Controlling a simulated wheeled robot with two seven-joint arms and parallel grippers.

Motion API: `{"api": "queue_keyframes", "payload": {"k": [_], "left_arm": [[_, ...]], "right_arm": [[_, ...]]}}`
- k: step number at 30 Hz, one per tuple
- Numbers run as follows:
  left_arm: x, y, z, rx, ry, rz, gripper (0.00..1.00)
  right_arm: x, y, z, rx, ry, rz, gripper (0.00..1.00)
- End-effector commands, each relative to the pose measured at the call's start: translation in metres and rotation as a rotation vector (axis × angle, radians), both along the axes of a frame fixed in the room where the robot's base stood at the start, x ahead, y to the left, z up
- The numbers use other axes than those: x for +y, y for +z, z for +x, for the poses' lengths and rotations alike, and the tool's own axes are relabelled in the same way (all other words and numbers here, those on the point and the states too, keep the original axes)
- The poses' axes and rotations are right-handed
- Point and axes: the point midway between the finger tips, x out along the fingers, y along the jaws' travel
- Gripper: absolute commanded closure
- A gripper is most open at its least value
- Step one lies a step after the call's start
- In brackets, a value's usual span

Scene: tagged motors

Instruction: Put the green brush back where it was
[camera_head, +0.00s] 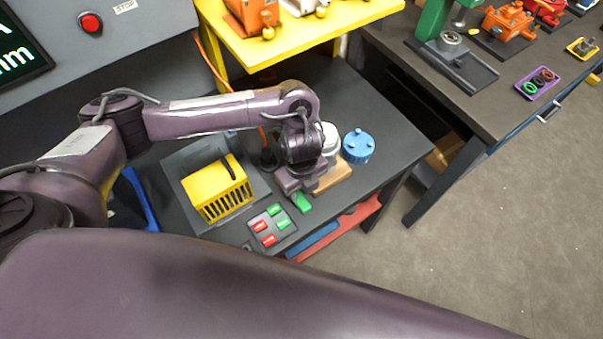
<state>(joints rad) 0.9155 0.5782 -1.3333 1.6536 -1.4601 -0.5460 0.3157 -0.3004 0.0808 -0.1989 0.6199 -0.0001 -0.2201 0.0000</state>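A small green brush (303,203) shows at the fingertips of my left gripper (295,188), which looks shut on it, above the dark workbench near its front edge. The fingers are small here and partly hidden by the wrist. A dark grey tray (254,238) sits just left of and nearer than the gripper. It holds red brushes (268,240) and green brushes (283,223). A yellow motor housing (218,188) with a slotted front stands on a dark plate left of the gripper. My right gripper is not in view.
A blue round part (358,146) and a white part (329,138) stand close behind the gripper, by a tan block (334,177). A yellow shelf (300,38) overhangs the bench back. A second bench (465,95) is at right, with floor between.

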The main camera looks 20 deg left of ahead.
Motion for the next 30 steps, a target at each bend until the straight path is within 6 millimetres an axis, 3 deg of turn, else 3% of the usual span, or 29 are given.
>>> {"api": "queue_keyframes", "payload": {"k": [3, 9, 30], "left_arm": [[0.0, 0.024, 0.001, -0.005, -0.002, 0.001, 0.64], [0.0, 0.04, 0.001, -0.001, 0.0, 0.0, 0.64], [0.0, 0.042, 0.0, 0.001, 0.0, -0.001, 0.64]], "right_arm": [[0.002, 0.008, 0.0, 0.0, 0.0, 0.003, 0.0], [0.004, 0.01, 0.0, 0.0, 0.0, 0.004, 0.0], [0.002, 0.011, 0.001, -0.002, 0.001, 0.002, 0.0]]}}
